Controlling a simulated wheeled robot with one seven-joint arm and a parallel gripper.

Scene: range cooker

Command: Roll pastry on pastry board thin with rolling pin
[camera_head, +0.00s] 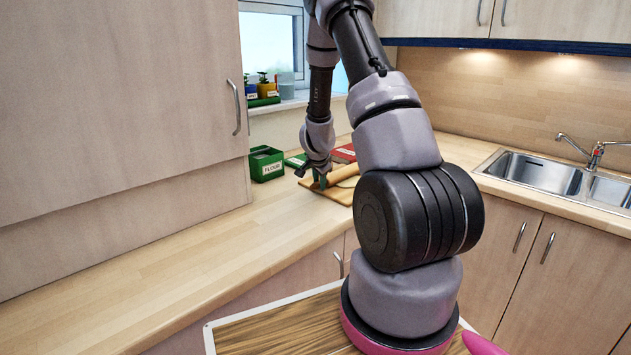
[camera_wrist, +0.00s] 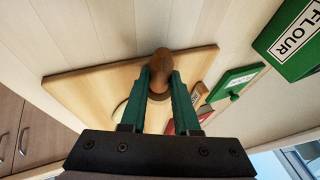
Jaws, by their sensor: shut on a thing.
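The wooden rolling pin (camera_head: 343,173) is at the pastry board (camera_head: 330,194) on the worktop, partly hidden by my arm. In the wrist view the pin (camera_wrist: 161,62) is seen nearly end-on, its round end between the green fingers. My gripper (camera_head: 319,182) points down and is shut on the pin; it fills the lower part of the wrist view (camera_wrist: 160,88). The board (camera_wrist: 85,85) lies below. A pale round edge (camera_wrist: 121,109), likely the pastry, shows beside the left finger and is mostly hidden. I cannot tell whether the pin touches it.
A green flour box (camera_head: 266,165) stands open to the left of the board. A green lid (camera_wrist: 238,82) lies close to the board, and a red box (camera_head: 344,153) is behind it. The worktop at front left is clear. A tall cupboard (camera_head: 120,100) borders the left side.

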